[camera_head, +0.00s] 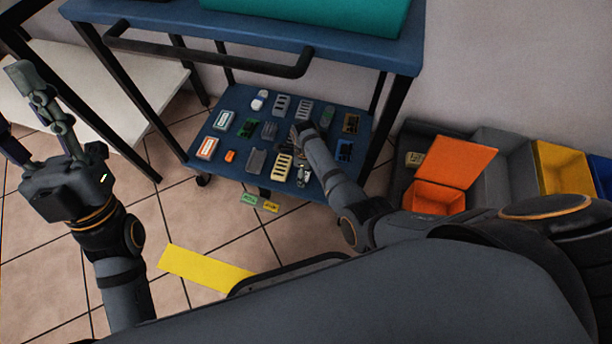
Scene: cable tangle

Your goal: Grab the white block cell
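Several small block-shaped parts stand in rows on the lower blue shelf (228,174) of a cart. A pale slotted block (282,166) lies near the shelf's front middle, and a rounded white piece (260,100) lies near the back. I cannot tell for sure which one is the white block cell. My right gripper (299,134) reaches over the middle of the shelf, just behind the pale slotted block. Its fingers are small and mostly hidden by my arm, so its state and any contact are unclear. My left gripper (12,98) is open and empty at the far left, away from the cart.
The cart's upper blue top (240,30) with its black handle (210,62) overhangs the shelf. An orange box with a raised lid (455,165), a grey bin and a yellow bin (563,168) stand right. A yellow strip (205,268) lies on the tiled floor.

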